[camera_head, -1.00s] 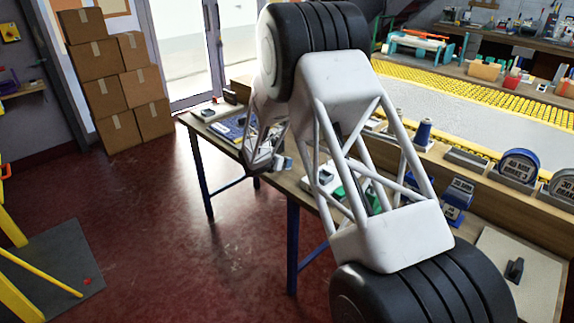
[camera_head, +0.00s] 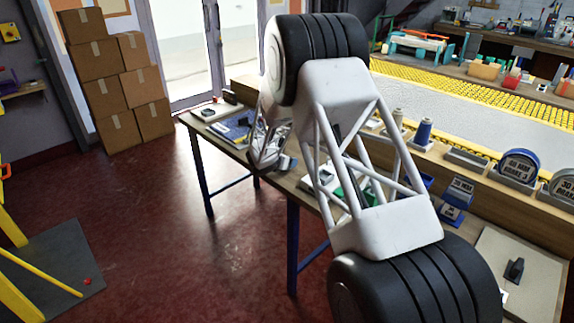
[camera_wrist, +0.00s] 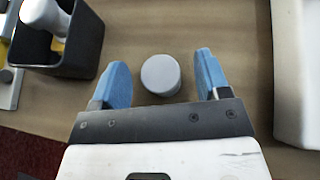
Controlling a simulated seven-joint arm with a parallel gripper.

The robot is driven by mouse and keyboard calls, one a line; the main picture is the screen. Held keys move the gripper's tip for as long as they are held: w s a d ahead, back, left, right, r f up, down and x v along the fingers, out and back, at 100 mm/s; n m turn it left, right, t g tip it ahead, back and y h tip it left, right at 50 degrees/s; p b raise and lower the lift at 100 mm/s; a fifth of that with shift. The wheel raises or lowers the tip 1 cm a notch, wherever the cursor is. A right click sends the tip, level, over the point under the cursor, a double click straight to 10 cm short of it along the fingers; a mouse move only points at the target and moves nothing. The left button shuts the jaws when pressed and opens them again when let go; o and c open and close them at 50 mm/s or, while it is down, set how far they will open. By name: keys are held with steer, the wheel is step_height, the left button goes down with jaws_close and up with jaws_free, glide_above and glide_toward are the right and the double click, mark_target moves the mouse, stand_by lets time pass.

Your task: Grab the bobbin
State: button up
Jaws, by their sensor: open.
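My gripper (camera_wrist: 162,68) is open in the wrist view, with two blue fingers spread apart. A plain grey cylinder with a round flat top (camera_wrist: 160,76), which looks like the bobbin, stands between the fingers on the brown bench top. A visible gap separates it from each finger, and nothing is held. In the head view my arm covers much of the bench, and I cannot make out the grey cylinder or the fingertips there.
In the wrist view, a dark square holder (camera_wrist: 75,62) with a white-topped item stands left, and a pale edge (camera_wrist: 295,70) lies right. In the head view, a blue thread cone (camera_head: 423,132) and tape reels (camera_head: 520,166) line the ledge behind the bench.

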steer(key=shift+c, duration=0.4)
steer(key=c, duration=0.9)
steer(key=shift+r, duration=5.05)
